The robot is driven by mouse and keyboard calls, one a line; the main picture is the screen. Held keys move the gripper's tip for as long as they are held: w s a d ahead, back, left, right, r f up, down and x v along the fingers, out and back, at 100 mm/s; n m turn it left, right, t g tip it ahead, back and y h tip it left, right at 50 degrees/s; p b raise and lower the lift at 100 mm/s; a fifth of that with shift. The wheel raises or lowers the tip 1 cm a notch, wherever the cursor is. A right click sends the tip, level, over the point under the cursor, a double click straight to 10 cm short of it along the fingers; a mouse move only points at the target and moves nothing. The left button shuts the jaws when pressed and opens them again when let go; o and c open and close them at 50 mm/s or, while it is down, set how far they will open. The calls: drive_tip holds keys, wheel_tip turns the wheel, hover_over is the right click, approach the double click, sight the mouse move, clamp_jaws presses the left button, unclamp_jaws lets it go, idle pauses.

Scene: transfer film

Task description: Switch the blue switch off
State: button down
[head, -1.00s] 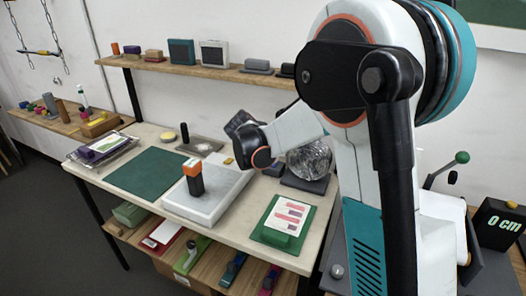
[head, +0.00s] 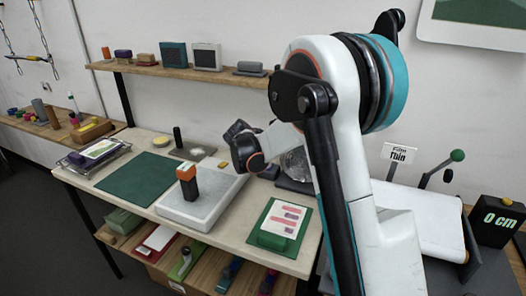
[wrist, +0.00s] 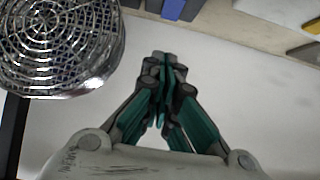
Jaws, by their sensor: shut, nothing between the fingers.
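A blue item (head: 229,274) that looks like the blue switch lies on the lower shelf under the table, between a green one (head: 187,262) and a purple one (head: 268,281). It is too small to tell its lever position. My gripper (head: 236,130) is above the table's back part, well above and away from the shelf. In the wrist view my gripper (wrist: 165,70) is shut and empty, its fingertips together. A blue block (wrist: 172,8) shows at the top edge of the wrist view; I cannot tell whether it is the switch.
A round metal grille (wrist: 60,45) is close left of my fingers. A green-knobbed lever (head: 456,156) stands at right.

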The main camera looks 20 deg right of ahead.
drive_tip(key=b+x, duration=0.1)
drive_tip(key=x, duration=0.4)
drive_tip(key=shift+f, duration=0.2)
wheel_tip(320, 180, down, 2)
drive_tip(key=shift+w+f+b, duration=0.1)
drive_tip(key=shift+f+b, duration=0.05)
drive_tip(key=shift+b, duration=0.45)
drive_tip(key=shift+d+f, duration=0.1)
drive_tip(key=shift+f, duration=0.5)
drive_tip(key=shift+w+d+f, duration=0.15)
drive_tip(key=shift+d+f, duration=0.05)
drive_tip(key=shift+f, duration=0.1)
drive_tip(key=shift+a+b, duration=0.1)
drive_tip(key=shift+b, duration=0.2)
